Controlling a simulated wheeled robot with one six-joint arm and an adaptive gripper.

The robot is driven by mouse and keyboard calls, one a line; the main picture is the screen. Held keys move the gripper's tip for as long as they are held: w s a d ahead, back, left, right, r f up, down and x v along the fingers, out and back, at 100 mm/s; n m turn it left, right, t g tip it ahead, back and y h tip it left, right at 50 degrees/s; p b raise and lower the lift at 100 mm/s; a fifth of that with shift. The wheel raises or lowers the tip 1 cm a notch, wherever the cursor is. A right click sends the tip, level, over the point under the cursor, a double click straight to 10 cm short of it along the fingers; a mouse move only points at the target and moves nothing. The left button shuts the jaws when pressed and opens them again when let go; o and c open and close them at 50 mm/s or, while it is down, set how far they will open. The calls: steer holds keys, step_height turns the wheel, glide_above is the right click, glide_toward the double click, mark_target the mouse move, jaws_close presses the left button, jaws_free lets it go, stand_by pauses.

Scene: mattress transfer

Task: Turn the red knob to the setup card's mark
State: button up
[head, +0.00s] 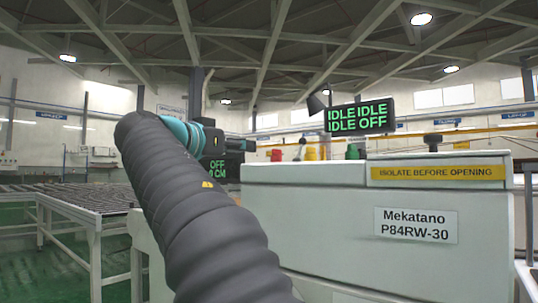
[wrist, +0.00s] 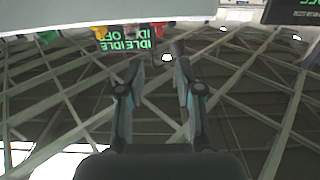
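A small red knob-like part (head: 276,155) shows on top of the white cabinet (head: 330,225) in the head view, left of a yellow part (head: 312,153) and a green part (head: 352,151). Its details are too small to tell. A red part (wrist: 158,29) also shows at the top edge of the upside-down wrist view, beyond the fingertips. My gripper (wrist: 158,64) is open and empty, its two fingers apart. I see no setup card or mark in either view.
A display (head: 360,117) above the cabinet reads IDLE IDLE, IDLE OFF. A smaller dark display (head: 217,169) reads OFF. A black knob (head: 432,140) stands on the cabinet's right. A roller conveyor (head: 85,200) runs at the left.

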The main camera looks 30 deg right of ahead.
mark_target(273, 150)
steer(key=p+x, duration=0.1)
steer(key=x, duration=1.2)
jaws_close()
